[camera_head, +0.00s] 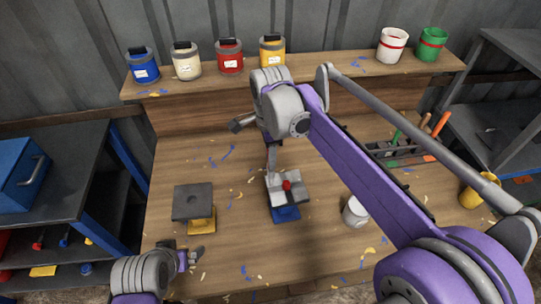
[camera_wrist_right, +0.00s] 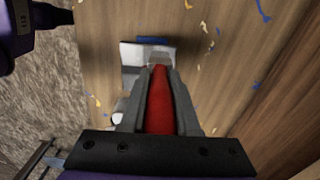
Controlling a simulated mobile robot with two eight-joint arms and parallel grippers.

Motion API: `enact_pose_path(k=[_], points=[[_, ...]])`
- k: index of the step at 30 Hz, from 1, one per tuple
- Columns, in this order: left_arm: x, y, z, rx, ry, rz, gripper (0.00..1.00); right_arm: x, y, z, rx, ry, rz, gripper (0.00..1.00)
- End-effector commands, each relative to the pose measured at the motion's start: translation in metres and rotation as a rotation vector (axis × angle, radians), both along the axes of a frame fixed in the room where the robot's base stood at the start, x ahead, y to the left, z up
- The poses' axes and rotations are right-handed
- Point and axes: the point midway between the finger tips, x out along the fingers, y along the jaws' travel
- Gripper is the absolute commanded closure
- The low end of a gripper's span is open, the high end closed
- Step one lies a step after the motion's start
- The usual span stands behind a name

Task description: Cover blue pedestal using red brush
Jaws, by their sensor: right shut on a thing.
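The blue pedestal (camera_head: 286,214) stands mid-table, its blue base showing under a light grey top; it also shows in the right wrist view (camera_wrist_right: 155,41). My right gripper (camera_head: 274,172) reaches down at the pedestal from behind. In the right wrist view it is shut on the red brush (camera_wrist_right: 160,102), which points toward the grey top. A small red part (camera_head: 287,185) shows at the top in the head view; I cannot tell if the brush touches the surface. My left gripper (camera_head: 196,255) is low at the left, near the table's front; its jaw opening is unclear.
A yellow pedestal (camera_head: 202,223) with a dark square top (camera_head: 193,201) stands to the left. A white can (camera_head: 355,212) is to the right. Tools stand in a rack (camera_head: 398,153). Several paint cans, including a blue one (camera_head: 142,66), line the back shelf (camera_head: 330,62).

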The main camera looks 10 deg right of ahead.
Motion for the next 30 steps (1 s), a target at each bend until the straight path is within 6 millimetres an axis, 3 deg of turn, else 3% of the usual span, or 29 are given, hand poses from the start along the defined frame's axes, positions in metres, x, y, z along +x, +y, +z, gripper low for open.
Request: enact_pose_path(k=[30], points=[[-0.003, 0.0, -0.007, 0.0, 0.006, 0.0, 0.0, -0.008, -0.001, -0.009, 0.0, 0.0, 0.0, 1.0]])
